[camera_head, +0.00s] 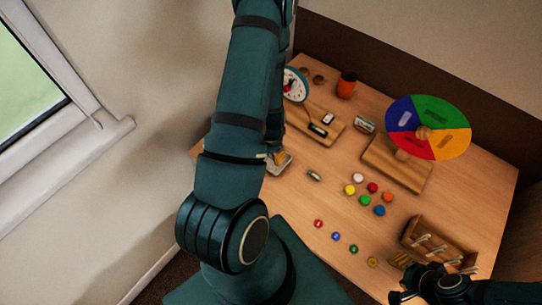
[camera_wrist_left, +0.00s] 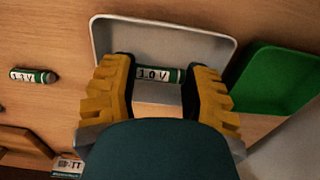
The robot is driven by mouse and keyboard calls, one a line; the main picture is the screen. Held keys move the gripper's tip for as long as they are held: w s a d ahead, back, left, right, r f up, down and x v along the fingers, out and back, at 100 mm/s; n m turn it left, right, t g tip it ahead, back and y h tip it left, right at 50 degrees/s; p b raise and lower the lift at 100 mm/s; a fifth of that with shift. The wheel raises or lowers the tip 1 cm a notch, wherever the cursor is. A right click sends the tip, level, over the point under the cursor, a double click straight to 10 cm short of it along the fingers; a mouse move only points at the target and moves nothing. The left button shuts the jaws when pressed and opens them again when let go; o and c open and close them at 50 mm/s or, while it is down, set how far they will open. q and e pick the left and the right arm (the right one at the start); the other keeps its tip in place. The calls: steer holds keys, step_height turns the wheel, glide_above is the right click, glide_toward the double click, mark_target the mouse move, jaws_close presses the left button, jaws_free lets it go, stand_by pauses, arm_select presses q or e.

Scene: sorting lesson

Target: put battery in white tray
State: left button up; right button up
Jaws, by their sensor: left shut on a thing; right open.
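In the left wrist view my left gripper (camera_wrist_left: 160,88) is shut on a green-and-white battery (camera_wrist_left: 158,74) labelled 1.0 V. The battery lies across between the two yellow fingers, over the white tray (camera_wrist_left: 165,27). I cannot tell whether it touches the tray's floor. A second battery (camera_wrist_left: 33,76), labelled 1.3 V, lies on the table to the left. In the head view my left arm hides most of the left gripper and the tray. My right gripper (camera_head: 412,280) is open at the lower right, partly cut off, near a wooden rack.
A green tray (camera_wrist_left: 275,82) stands right of the white one. The head view shows a meter dial (camera_head: 295,85), a coloured wheel on a stand (camera_head: 428,127), several coloured pieces (camera_head: 358,178) and the wooden rack (camera_head: 440,240). A loose battery (camera_head: 314,175) lies mid-table.

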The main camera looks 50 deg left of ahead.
arm_select(q)
steer(key=shift+f, duration=0.6)
arm_select(e)
steer(key=shift+f, duration=0.15)
arm_select(q)
steer(key=shift+f, duration=0.1)
arm_select(e)
steer(key=shift+f, duration=0.1)
arm_select(q)
steer(key=o, duration=0.5)
arm_select(e)
steer(key=shift+s, duration=0.1)
arm_select(q)
steer(key=shift+o, duration=0.2)
